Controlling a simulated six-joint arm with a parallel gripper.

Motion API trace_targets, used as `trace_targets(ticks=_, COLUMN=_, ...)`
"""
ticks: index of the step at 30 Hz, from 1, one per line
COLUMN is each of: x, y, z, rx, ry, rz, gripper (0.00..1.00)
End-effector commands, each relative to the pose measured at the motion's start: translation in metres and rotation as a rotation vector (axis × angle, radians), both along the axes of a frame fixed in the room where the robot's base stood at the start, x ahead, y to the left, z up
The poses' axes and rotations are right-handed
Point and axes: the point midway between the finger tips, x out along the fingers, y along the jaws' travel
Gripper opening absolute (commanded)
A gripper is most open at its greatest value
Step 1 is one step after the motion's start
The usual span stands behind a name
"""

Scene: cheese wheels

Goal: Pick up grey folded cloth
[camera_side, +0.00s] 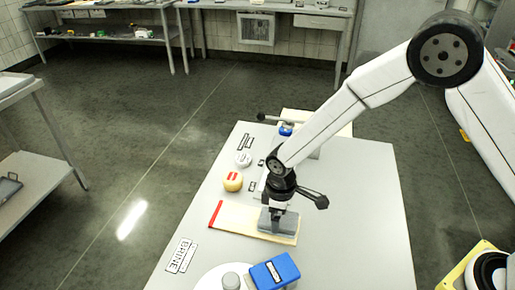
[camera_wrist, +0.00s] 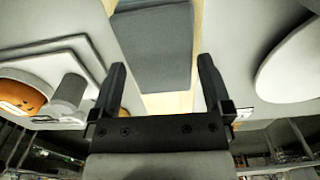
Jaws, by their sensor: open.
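The grey folded cloth (camera_side: 268,224) lies on a pale wooden board (camera_side: 238,218) with a red end, near the middle of the grey table. My gripper (camera_side: 279,206) points down just above the cloth; the side view does not show clearly whether it touches. In the wrist view the cloth (camera_wrist: 152,48) shows ahead of my gripper (camera_wrist: 161,66), across the gap between the two fingers. The fingers are apart, with nothing gripped between them. Pale board shows on both sides of the cloth there.
A yellow cheese wheel (camera_side: 233,182) and a white wheel (camera_side: 243,160) stand beyond the board. A blue box (camera_side: 276,270) and a white round plate (camera_side: 205,281) with a grey cylinder (camera_side: 231,281) are at the near edge. The table's right side (camera_side: 365,210) is clear.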

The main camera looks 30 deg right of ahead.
Motion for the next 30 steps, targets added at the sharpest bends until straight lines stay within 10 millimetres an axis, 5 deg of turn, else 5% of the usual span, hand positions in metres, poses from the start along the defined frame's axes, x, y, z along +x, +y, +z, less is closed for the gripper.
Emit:
trace_targets(ticks=7, x=0.0, y=0.0, z=-0.021, rx=-0.001, ry=-0.001, rz=-0.001, gripper=1.0)
trace_targets(ticks=23, x=0.0, y=0.0, z=-0.023, rx=-0.001, ry=-0.003, rz=-0.001, gripper=1.0)
trace_targets(ticks=24, x=0.0, y=0.0, z=-0.023, rx=-0.001, ry=-0.003, rz=-0.001, gripper=0.97)
trace_targets(ticks=30, x=0.0, y=0.0, z=-0.023, rx=-0.001, ry=-0.003, rz=-0.001, gripper=0.34)
